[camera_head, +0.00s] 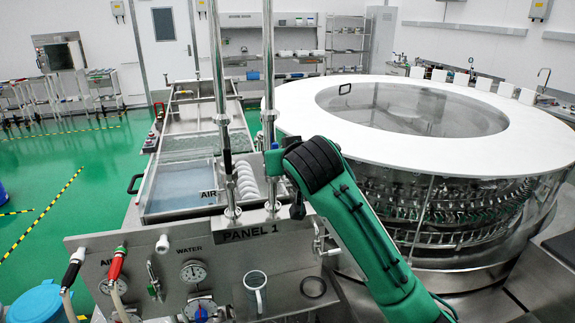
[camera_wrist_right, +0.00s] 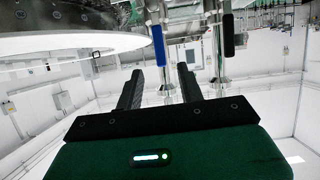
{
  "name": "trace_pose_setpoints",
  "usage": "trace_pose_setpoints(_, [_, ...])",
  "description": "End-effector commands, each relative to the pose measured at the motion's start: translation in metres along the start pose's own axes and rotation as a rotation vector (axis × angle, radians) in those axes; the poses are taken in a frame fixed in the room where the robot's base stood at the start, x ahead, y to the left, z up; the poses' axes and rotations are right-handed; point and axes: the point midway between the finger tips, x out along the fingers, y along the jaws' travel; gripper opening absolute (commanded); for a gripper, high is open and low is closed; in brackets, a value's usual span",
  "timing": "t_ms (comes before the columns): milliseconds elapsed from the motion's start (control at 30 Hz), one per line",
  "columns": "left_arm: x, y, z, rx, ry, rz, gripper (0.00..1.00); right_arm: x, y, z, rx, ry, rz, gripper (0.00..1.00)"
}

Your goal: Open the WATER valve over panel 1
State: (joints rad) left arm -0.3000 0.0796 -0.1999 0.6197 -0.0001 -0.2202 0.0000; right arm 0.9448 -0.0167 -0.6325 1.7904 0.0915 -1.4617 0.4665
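Panel 1 (camera_head: 250,233) is a steel panel at the bottom of the head view. Two vertical pipes rise over it. The left pipe, by an AIR label (camera_head: 208,194), carries a long black handle (camera_head: 227,152). In the right wrist view a blue handle (camera_wrist_right: 158,45) hangs on one pipe and the black handle (camera_wrist_right: 228,35) on the other. My right gripper (camera_wrist_right: 160,69) is open and empty. The blue handle's end shows between the fingertips in the picture; I cannot tell the depth gap. My left gripper is out of view.
A large round washer (camera_head: 300,105) with a white top stands right of the pipes. A long steel trough (camera_head: 185,185) lies behind the panel. Hoses, gauges and a lower WATER label (camera_head: 191,248) sit at the front left.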

Motion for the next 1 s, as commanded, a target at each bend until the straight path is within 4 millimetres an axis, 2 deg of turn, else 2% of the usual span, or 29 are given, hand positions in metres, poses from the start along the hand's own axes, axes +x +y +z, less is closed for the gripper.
trace_pose_setpoints(100, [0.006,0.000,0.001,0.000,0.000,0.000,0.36,-0.016,-0.001,0.001,0.000,0.002,-0.001,0.38])
trace_pose_setpoints(233, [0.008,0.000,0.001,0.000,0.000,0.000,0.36,-0.026,0.000,0.001,-0.001,0.000,-0.001,0.38])
trace_pose_setpoints(667, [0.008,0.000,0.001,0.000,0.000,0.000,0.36,-0.028,0.001,0.004,0.002,-0.006,-0.001,0.38])
trace_pose_setpoints(767, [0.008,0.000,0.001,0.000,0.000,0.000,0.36,-0.024,0.006,0.022,0.014,-0.030,-0.004,0.38])
trace_pose_setpoints(833, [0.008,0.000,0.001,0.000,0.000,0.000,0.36,-0.021,0.012,0.046,0.025,-0.059,-0.007,0.38])
trace_pose_setpoints(1000, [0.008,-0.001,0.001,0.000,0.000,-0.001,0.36,-0.018,0.032,0.121,0.063,-0.151,-0.011,0.38])
